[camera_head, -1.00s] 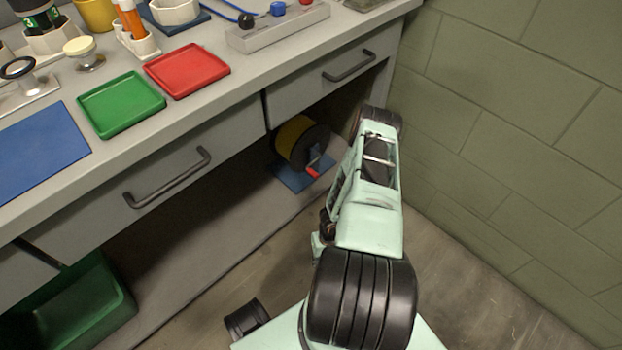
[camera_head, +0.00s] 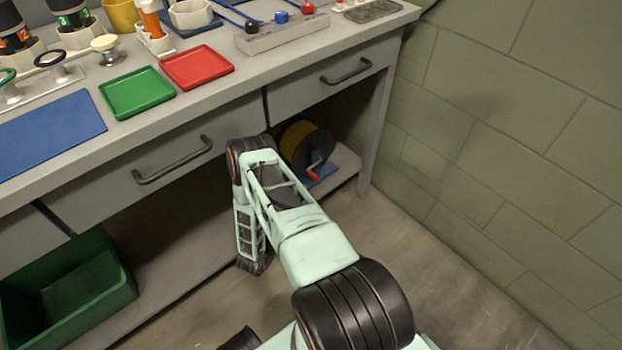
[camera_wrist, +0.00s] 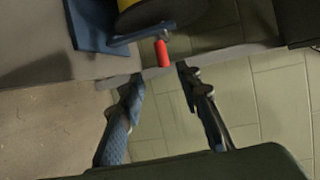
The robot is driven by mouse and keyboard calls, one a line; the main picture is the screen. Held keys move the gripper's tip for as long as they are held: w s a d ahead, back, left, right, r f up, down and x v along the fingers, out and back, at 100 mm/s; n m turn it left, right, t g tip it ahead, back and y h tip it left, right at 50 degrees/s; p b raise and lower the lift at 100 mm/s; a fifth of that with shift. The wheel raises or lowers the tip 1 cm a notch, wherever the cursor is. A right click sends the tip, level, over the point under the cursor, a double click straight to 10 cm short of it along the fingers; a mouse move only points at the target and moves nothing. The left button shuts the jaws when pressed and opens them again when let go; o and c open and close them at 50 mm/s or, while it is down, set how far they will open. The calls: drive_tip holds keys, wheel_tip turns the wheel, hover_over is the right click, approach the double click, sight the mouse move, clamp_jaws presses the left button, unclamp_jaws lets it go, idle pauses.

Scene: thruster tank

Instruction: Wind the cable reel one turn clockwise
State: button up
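The cable reel (camera_head: 304,142) has a yellow drum and dark flange. It stands on a blue base on the low shelf under the bench. Its crank has a red handle (camera_head: 313,173) on the side facing me. In the wrist view the yellow drum (camera_wrist: 143,12), the blue crank arm (camera_wrist: 143,35) and the red handle (camera_wrist: 162,53) show at the top. My gripper (camera_wrist: 158,72) is open; its two fingers are spread, with the red handle just beyond and between the tips in the picture, not gripped. My arm hides the gripper in the head view.
The low shelf (camera_head: 345,163) ends near a bench leg at right. Drawers with handles (camera_head: 347,72) overhang the reel. A green bin (camera_head: 70,300) stands at lower left. Trays and several other items lie on the bench top. A block wall (camera_head: 500,150) bounds the right side; floor between is clear.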

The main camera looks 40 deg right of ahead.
sight(314, 174)
drive_tip(key=b+x, duration=0.1)
drive_tip(key=x, duration=0.4)
drive_tip(key=b+x, duration=0.2)
drive_tip(key=x, duration=0.3)
drive_tip(key=shift+w+d+r, duration=0.2)
drive_tip(key=shift+w+d, duration=0.1)
clamp_jaws()
